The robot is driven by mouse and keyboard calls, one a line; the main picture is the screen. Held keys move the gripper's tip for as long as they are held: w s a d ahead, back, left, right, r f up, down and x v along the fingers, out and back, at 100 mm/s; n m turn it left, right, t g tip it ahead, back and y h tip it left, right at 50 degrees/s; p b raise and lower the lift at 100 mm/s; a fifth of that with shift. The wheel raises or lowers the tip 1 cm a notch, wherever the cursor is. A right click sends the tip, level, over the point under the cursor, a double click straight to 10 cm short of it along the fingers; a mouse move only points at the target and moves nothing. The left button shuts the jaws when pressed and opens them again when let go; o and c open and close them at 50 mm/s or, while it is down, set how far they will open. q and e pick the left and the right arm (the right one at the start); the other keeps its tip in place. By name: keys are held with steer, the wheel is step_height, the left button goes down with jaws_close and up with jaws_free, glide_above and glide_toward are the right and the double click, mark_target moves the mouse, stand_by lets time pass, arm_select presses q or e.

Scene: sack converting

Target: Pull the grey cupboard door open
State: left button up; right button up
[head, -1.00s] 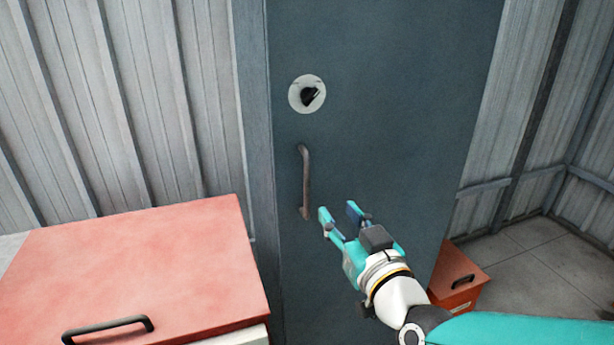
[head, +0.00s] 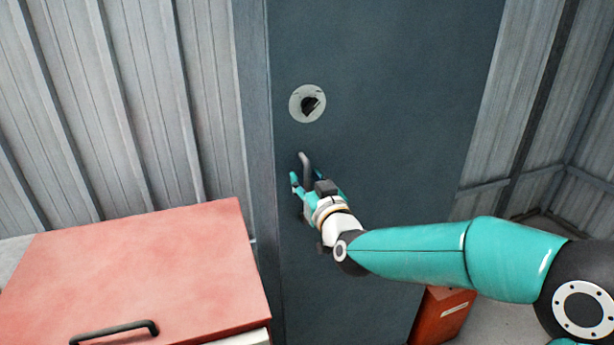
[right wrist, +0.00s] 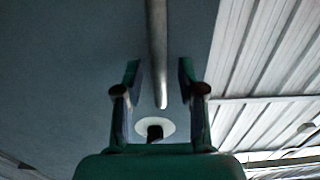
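The grey cupboard door (head: 400,110) fills the middle of the head view and looks closed in its frame. Its upright bar handle (head: 306,163) is partly hidden behind my right gripper. My right gripper (head: 306,178) is at the handle's lower part, one finger on each side of it. In the right wrist view the handle (right wrist: 157,50) runs between the two spread fingers (right wrist: 158,75), with a gap visible on both sides. A round pale plate with a black knob (head: 308,103) sits above the handle; it also shows in the right wrist view (right wrist: 154,128). My left gripper is not in view.
A red-topped cabinet (head: 150,265) with a dark handle stands at the left front, close to the door frame. A smaller red-orange box (head: 440,315) is low on the right, partly behind my arm. Corrugated metal walls (head: 100,100) flank the cupboard.

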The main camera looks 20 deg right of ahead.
steer(key=shift+w, duration=0.2)
jaws_close()
stand_by(0.4)
